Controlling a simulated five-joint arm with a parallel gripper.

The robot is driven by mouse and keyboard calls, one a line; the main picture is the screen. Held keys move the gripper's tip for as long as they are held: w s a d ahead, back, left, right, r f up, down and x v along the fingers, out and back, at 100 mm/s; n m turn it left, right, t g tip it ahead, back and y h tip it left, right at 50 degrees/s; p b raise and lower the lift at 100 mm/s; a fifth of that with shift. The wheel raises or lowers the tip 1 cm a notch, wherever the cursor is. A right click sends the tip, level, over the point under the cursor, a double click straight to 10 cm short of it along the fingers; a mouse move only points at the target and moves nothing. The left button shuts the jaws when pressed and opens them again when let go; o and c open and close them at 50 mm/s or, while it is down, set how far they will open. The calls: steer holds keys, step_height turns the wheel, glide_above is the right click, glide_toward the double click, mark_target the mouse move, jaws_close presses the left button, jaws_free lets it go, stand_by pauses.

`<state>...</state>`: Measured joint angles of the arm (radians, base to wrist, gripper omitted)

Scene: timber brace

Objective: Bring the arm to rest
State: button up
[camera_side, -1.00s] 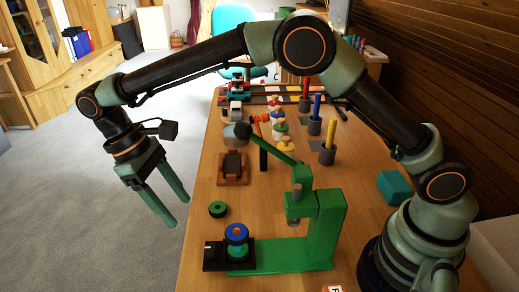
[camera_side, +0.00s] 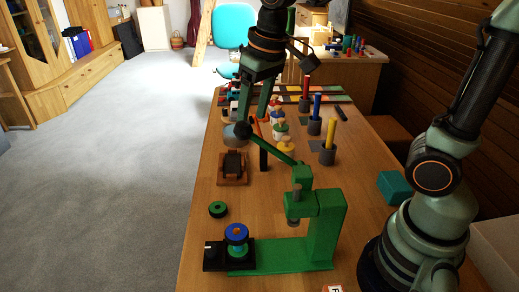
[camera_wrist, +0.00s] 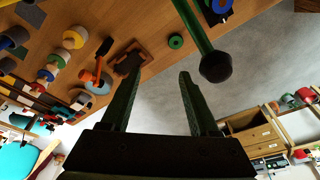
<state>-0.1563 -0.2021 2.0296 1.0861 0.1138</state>
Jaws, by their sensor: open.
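My gripper (camera_side: 252,114) is open and empty in the side view, its two green fingers pointing down above the middle of the wooden table (camera_side: 200,200). In the wrist view my gripper (camera_wrist: 160,75) shows its fingers apart with nothing between them. My arm reaches up out of the top of the side view, so part of it is hidden. A green lever press (camera_side: 325,225) stands at the table's front. Its lever's dark ball knob (camera_side: 242,130) is just below and left of the fingertips in the side view; whether they touch cannot be told.
A blue-topped spool (camera_side: 236,233) sits on the press's black base, with a green ring (camera_side: 217,209) behind it. A brown wooden block (camera_side: 233,168), pegs in grey holders (camera_side: 327,154) and a teal box (camera_side: 393,187) also stand on the table. The grey floor at left is clear.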

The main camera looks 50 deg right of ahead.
steer(key=s+d+f+t, duration=0.1)
steer(key=s+d+t, duration=0.2)
steer(key=s+d, duration=0.2)
steer(key=shift+s+d, duration=0.3)
steer(key=shift+s, duration=0.65)
stand_by(0.7)
